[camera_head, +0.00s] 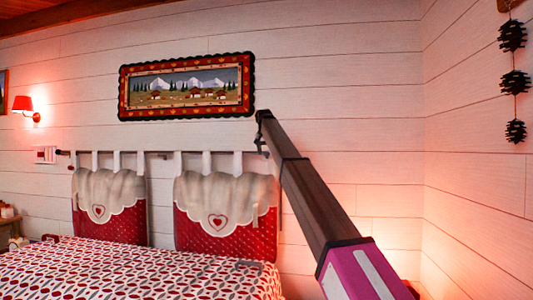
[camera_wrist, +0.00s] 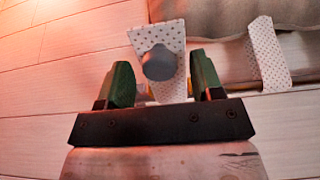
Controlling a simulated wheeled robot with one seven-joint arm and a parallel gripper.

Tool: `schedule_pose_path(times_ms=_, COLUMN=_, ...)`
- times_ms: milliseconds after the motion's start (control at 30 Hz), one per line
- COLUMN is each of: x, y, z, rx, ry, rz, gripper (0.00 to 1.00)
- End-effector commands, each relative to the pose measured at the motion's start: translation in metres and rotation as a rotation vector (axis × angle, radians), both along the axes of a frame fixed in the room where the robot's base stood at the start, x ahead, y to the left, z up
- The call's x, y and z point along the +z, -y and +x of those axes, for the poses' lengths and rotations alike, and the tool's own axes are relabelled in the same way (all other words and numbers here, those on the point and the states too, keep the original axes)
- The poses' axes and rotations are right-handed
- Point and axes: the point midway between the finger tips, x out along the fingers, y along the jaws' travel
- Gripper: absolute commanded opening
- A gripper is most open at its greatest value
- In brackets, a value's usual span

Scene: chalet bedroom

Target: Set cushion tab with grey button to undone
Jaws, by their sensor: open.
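The grey button (camera_wrist: 158,62) is round and sits on the face of a white dotted cushion tab (camera_wrist: 165,33) in the wrist view. My gripper (camera_wrist: 160,66) is open, with one green finger on each side of the button and a gap to each. Whether the tab is fastened behind the button cannot be told. In the head view my gripper (camera_head: 261,146) is at the right end of the rail, above the right cushion (camera_head: 218,238), which is red with a cream scalloped top. The button cannot be made out there.
A second dotted tab (camera_wrist: 268,55) lies to the right in the wrist view. In the head view, a left cushion (camera_head: 110,222) hangs from the same rail (camera_head: 165,153). A framed picture (camera_head: 187,86) hangs above, and a patterned bed (camera_head: 130,272) stands below.

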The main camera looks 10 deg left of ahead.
Motion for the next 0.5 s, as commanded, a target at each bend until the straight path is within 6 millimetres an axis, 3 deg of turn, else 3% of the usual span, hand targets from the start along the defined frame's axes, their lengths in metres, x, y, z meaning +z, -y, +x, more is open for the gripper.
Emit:
schedule_pose_path(times_ms=300, x=-0.0033, y=-0.0001, z=0.0015, rx=0.000, ry=0.001, rz=0.001, gripper=0.57)
schedule_pose_path(times_ms=467, x=-0.0032, y=-0.0001, z=0.0014, rx=0.000, ry=0.001, rz=0.001, gripper=0.05)
schedule_pose_path(times_ms=500, x=-0.0031, y=-0.0002, z=0.0014, rx=0.000, ry=0.001, rz=0.001, gripper=0.00)
